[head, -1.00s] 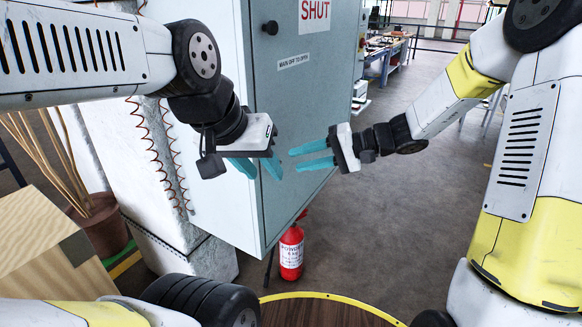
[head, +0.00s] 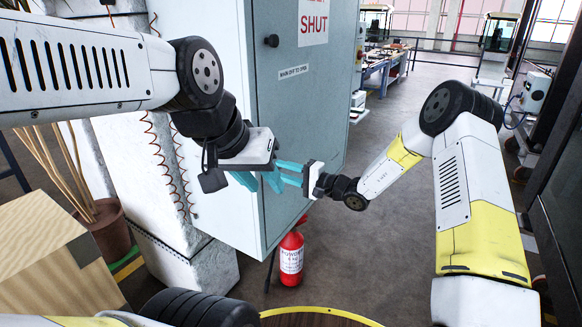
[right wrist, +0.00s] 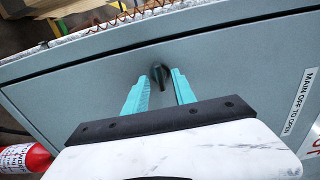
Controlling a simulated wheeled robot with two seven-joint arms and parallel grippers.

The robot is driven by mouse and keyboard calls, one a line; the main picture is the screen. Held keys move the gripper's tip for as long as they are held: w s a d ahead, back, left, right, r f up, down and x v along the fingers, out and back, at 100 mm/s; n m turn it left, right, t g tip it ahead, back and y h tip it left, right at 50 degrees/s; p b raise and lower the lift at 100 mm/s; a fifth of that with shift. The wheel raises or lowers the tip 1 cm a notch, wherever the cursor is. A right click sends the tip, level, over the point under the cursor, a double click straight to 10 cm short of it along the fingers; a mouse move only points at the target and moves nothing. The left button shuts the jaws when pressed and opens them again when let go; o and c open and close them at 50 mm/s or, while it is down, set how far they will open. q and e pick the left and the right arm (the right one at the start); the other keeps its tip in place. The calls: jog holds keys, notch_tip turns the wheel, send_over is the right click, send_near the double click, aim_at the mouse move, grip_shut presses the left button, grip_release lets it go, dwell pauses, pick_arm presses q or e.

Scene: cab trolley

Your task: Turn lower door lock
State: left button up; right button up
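The lower door lock is a small dark knob (right wrist: 159,78) on the grey-blue cabinet door (right wrist: 230,62) in the right wrist view. My right gripper (right wrist: 161,92) is open, with its teal fingers on either side of the lock and visible gaps to it. I cannot tell how deep the fingertips reach. In the head view my right gripper (head: 281,171) is at the lower part of the door (head: 310,115), and the lock is hidden behind the grippers. My left gripper (head: 260,186) is open and empty, pointing down beside the door's left edge, close to the right fingers.
A dark upper knob (head: 271,41) sits high on the door above a white label (head: 293,72). A red fire extinguisher (head: 291,258) stands on the floor below the cabinet. A plant pot (head: 108,232) and a wooden box (head: 50,250) are at left.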

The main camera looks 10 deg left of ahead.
jog(key=shift+w+a, duration=0.25)
jog(key=shift+a, duration=0.45)
grip_shut()
